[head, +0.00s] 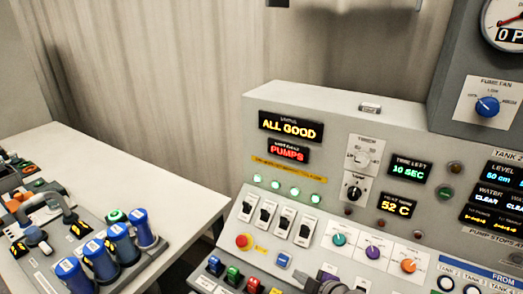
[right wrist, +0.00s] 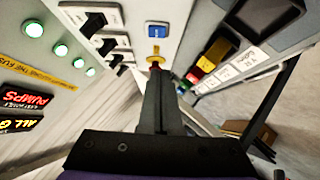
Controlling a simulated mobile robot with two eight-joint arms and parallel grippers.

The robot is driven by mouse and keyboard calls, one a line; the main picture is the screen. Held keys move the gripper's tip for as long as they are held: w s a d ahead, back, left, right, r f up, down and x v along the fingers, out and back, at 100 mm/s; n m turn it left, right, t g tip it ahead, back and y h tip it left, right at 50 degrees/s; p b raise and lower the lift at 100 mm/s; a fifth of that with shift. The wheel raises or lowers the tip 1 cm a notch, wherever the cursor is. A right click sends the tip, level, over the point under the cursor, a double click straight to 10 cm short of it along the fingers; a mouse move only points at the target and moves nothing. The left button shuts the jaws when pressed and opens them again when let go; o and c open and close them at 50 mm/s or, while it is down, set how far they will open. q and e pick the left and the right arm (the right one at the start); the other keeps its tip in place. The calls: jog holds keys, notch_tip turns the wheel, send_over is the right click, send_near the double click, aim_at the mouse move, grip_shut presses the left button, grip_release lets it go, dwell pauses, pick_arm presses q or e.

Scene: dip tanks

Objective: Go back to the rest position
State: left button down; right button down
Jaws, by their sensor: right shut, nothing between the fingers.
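My right gripper (right wrist: 156,80) is shut and empty. In the head view, my right gripper (head: 312,284) shows only in part at the bottom edge, in front of the grey control panel (head: 225,240). My left gripper is not in view.
The panel carries switches, an emergency button (head: 243,241), coloured knobs and a status display (head: 291,126) reading ALL GOOD. A white table (head: 95,150) at left holds a unit with blue-topped cylinders (head: 122,238). A gap lies between table and panel.

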jog(key=s+d+m+g+h+p, duration=0.1)
jog(key=s+d+m+g+h, duration=0.1)
jog(key=s+m, duration=0.5)
jog(key=s+d+m+g+h+p, duration=0.1)
jog(key=s+d+m+g+h, duration=0.1)
jog(key=s+m, duration=0.5)
jog(key=s, duration=0.4)
jog(key=shift+s+f+g+h+p, duration=0.3)
jog(key=shift+s+g+p, duration=0.05)
jog(key=shift+g+p, duration=0.05)
